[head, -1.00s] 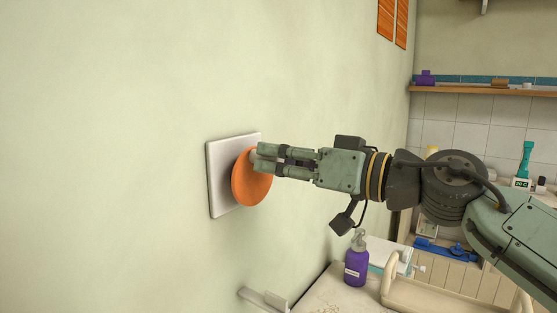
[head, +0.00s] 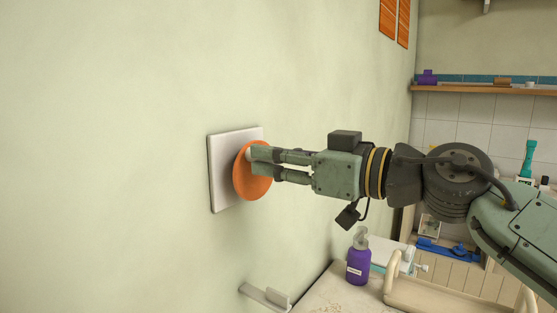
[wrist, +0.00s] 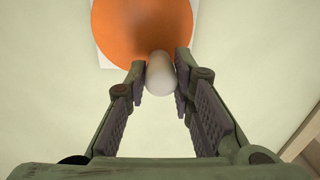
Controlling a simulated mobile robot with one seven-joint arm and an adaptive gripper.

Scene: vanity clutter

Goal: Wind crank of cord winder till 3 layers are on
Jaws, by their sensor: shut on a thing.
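The cord winder is an orange disc (head: 254,184) on a white square plate (head: 222,172) fixed to the wall. Its pale rounded crank knob (wrist: 161,76) stands out from the disc in the wrist view. My gripper (head: 256,156) reaches in from the right and is shut on this knob, a finger on each side of it. In the head view my fingers mostly hide the knob, which sits at the upper part of the disc. The orange disc (wrist: 140,30) fills the top of the wrist view. I see no cord, so layers cannot be told.
A purple pump bottle (head: 358,262) stands on the counter below my arm. A beige tray with a raised handle (head: 391,271) is beside it. A small grey ledge (head: 264,296) juts from the wall below. The wall around the plate is clear.

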